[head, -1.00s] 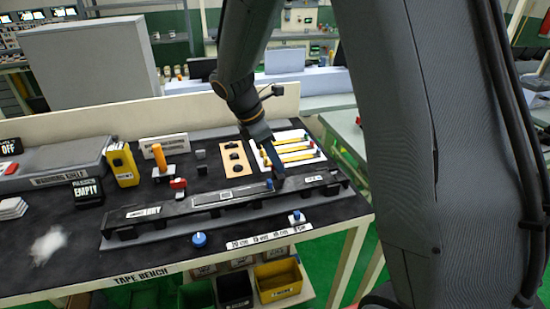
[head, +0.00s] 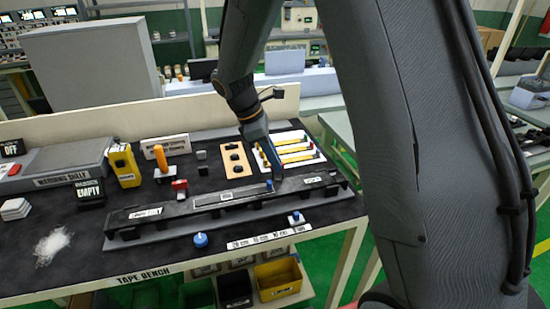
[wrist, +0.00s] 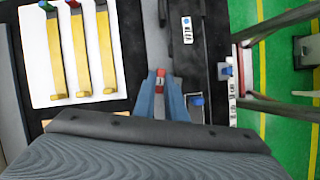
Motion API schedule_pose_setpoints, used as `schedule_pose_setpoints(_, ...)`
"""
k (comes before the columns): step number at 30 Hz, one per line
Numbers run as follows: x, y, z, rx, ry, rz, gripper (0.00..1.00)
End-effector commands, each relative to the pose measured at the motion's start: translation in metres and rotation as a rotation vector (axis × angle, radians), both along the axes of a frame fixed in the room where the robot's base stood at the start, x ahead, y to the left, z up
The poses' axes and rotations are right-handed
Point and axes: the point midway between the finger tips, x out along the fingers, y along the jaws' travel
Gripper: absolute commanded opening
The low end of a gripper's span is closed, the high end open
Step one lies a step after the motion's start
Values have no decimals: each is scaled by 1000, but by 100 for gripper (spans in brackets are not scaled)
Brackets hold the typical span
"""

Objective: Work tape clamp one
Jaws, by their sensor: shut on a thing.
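A long dark rail (head: 150,214) lies along the front of the tape bench. A red clamp (head: 179,185) stands behind its left half. A small blue piece (head: 269,185) is on the rail just left of my gripper (head: 276,180). My gripper points down at the right half of the rail. In the wrist view my gripper (wrist: 160,86) has its blue fingers shut on a small red-topped piece (wrist: 160,73). The fingers hide most of it. I cannot tell which clamp is number one.
A white board (head: 305,160) with yellow tools lies behind the gripper. A blue knob (head: 200,240) and a blue-topped block (head: 297,218) stand in front of the rail. A yellow case (head: 124,166) and an orange-handled tool (head: 161,158) stand at the back left.

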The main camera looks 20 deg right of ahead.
Motion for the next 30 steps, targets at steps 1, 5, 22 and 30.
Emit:
schedule_pose_setpoints(1, 0, -1, 2, -1, 1, -43, 0)
schedule_pose_setpoints(5, 1, -1, 2, -1, 0, -167, 0)
schedule_pose_setpoints(22, 5, -3, 2, -1, -2, -692, 0)
schedule_pose_setpoints(30, 6, -4, 1, 0, -2, -866, 0)
